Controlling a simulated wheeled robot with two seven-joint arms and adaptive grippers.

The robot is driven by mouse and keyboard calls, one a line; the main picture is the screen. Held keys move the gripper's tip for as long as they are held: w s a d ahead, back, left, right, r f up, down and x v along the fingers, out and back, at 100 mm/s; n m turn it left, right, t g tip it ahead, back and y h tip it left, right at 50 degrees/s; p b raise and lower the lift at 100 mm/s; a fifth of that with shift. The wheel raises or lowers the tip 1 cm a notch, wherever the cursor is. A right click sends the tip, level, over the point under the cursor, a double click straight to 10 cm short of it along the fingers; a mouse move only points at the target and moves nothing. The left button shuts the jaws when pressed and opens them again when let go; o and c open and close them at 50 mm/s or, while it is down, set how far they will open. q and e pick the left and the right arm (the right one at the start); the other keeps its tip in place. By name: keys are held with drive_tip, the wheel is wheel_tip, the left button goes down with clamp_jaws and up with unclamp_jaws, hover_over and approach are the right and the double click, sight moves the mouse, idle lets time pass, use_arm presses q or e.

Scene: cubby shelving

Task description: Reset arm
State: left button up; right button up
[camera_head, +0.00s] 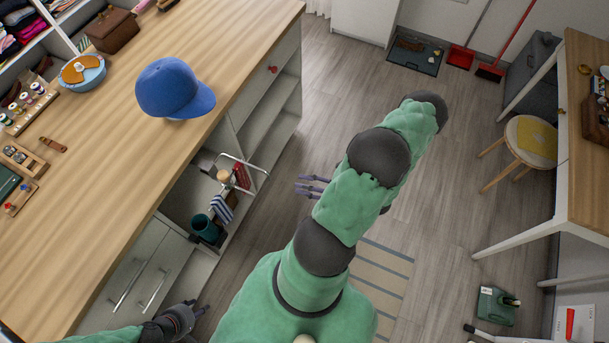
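My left gripper (196,308) is dark and sits at the bottom left, low in front of the cabinet doors. No object shows in it, but its finger gap is too small to make out. My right arm, green with dark joints, rises through the middle of the view over the floor. The rest of that gripper is hidden behind the arm.
A wooden counter (105,210) fills the left, with a blue cap (174,88) on it. Open shelves (268,110) below it hold a dark teal cup (206,229). A stool (530,140) and desk (583,150) stand right. Floor between is mostly clear.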

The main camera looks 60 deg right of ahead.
idle(0.3)
drive_tip(key=a+f+n+g+y, duration=0.3)
drive_tip(key=a+f+n+g, duration=0.2)
drive_tip(key=a+n+g, duration=0.55)
drive_tip(key=a+f+n+g+y, duration=0.2)
drive_tip(key=a+f+n+g, duration=0.3)
drive_tip(key=a+n+g, duration=0.5)
drive_tip(key=w+a+f+n+t+h, duration=0.1)
drive_tip(key=w+a+n+t+h, duration=0.2)
drive_tip(key=w+a+n+h, duration=0.3)
drive_tip(key=w+a+n, duration=0.1)
drive_tip(key=w+n, duration=0.3)
drive_tip(key=shift+w, duration=0.25)
